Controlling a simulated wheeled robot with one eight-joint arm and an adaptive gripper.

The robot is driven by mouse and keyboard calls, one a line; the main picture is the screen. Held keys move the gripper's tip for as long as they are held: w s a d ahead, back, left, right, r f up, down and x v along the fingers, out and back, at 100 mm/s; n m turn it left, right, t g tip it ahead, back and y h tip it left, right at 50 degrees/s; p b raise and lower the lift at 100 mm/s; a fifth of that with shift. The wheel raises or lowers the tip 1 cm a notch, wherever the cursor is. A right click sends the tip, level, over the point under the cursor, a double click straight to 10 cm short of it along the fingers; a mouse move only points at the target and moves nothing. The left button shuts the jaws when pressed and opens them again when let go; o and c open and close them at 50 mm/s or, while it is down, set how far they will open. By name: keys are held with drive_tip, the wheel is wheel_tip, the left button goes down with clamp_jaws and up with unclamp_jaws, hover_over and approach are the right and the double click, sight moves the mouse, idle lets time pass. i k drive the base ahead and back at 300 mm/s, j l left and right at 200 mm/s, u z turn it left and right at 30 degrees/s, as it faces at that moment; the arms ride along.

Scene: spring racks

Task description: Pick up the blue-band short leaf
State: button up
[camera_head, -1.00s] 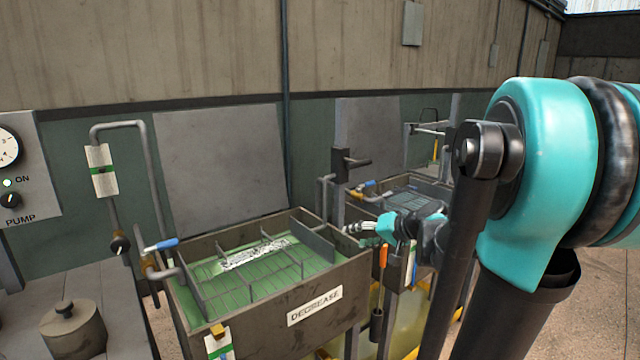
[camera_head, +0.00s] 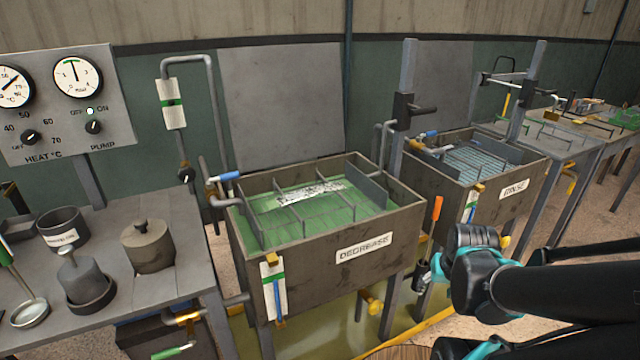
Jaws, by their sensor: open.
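I cannot make out the blue-band short leaf in the head view. Small items (camera_head: 578,104) on the far right bench are too small to tell apart. My arm comes in from the right edge, with black links and teal joint rings, in front of the space between the tanks' fronts and the lower right corner. My gripper's fingers do not show; the arm runs out of the frame at the bottom. Nothing held can be seen.
A bench (camera_head: 178,205) with pots is at left. An orange-handled tool (camera_head: 437,208) hangs between the tanks.

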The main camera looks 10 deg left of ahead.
sight(455, 145)
drive_tip(key=u, duration=0.3)
drive_tip(key=l+u, duration=0.35)
drive_tip(key=l, duration=0.2)
drive_tip(key=l+u, duration=0.3)
drive_tip(key=l, duration=0.25)
